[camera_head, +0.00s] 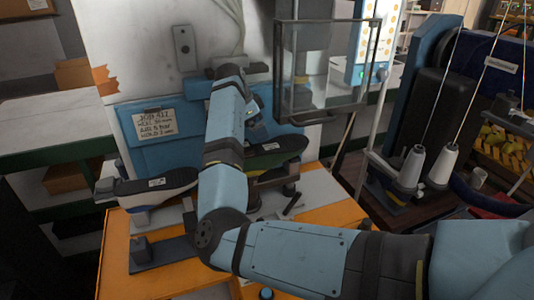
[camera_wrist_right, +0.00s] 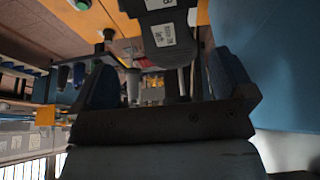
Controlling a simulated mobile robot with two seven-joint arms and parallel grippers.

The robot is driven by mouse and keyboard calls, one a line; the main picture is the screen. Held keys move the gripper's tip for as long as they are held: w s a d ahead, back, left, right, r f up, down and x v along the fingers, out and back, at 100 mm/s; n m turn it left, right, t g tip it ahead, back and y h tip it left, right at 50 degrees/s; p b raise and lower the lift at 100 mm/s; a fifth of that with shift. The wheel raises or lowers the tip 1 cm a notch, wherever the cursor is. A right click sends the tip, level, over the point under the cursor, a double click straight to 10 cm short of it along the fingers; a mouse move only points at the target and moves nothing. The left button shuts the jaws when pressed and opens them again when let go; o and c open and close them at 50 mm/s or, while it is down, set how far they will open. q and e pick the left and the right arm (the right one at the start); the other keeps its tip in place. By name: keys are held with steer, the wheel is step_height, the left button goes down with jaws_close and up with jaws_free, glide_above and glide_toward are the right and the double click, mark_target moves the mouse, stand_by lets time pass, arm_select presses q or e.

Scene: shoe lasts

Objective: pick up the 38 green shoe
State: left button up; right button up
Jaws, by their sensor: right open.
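The green shoe (camera_head: 272,152) is a dark shoe last with green along its side and a small white label on top. It lies on the right-hand holder of the machine in the head view, partly hidden behind my right forearm. My right gripper (camera_head: 254,108) is above and slightly left of it, largely hidden by its own wrist. In the right wrist view my right gripper (camera_wrist_right: 165,85) is open with nothing between its fingers. A dark shoe end with a white label (camera_wrist_right: 165,35) shows beyond the fingers; its number is not readable. My left gripper is not in view.
A blue panel with a handwritten note (camera_head: 155,123) stands behind. A clear guard (camera_head: 325,70) hangs right of my wrist. Thread cones (camera_head: 442,165) stand at the right.

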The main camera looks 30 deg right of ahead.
mark_target(267, 147)
steer(key=x, duration=0.3)
steer(key=shift+w+d+f, duration=0.1)
steer(key=shift+d+f, duration=0.05)
steer(key=shift+w+p+x, duration=0.1)
steer(key=shift+p+x, duration=0.25)
steer(key=shift+x, duration=1)
steer(key=shift+w+p+x, duration=0.15)
steer(key=shift+p+x, duration=0.2)
steer(key=shift+x, duration=1)
steer(key=shift+d, duration=0.1)
steer(key=c, duration=1.3)
steer(key=shift+r, duration=0.25)
